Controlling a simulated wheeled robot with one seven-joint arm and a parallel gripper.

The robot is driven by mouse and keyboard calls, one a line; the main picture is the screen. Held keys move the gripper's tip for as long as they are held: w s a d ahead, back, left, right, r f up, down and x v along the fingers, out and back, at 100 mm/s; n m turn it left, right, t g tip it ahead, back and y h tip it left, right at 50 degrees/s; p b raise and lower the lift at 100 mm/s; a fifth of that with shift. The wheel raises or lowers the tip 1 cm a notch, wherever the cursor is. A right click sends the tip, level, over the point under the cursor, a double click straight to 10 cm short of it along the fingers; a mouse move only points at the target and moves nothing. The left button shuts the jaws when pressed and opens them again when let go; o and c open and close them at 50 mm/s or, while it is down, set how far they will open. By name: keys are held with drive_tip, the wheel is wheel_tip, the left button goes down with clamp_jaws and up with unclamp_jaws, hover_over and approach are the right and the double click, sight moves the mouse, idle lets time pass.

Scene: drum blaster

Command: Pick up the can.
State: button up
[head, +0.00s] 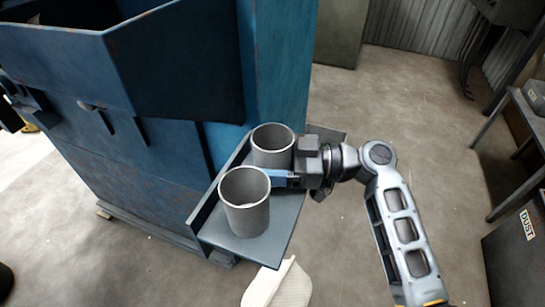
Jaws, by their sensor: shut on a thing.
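Two grey, open-topped cylindrical cans stand upright on a blue-grey shelf (265,245) at the side of a blue machine. The near can (246,208) is at the front left of the shelf. The far can (272,139) is behind it, slightly to the right. My gripper (284,172) reaches in from the right. One bluish finger shows in the gap between the cans, in front of the far can, its tip hidden behind the near can. The other finger is hidden. My gripper is shut on the far can, whose lower part is partly hidden.
The large blue machine (150,150) with a hopper fills the left and rises behind the shelf. A white object (280,285) lies on the floor below. A bin labelled DUST (520,250) and a table stand at the right. The concrete floor between is mostly clear.

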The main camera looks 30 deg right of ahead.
drive_tip(key=c, duration=0.3)
drive_tip(key=shift+c, duration=0.2)
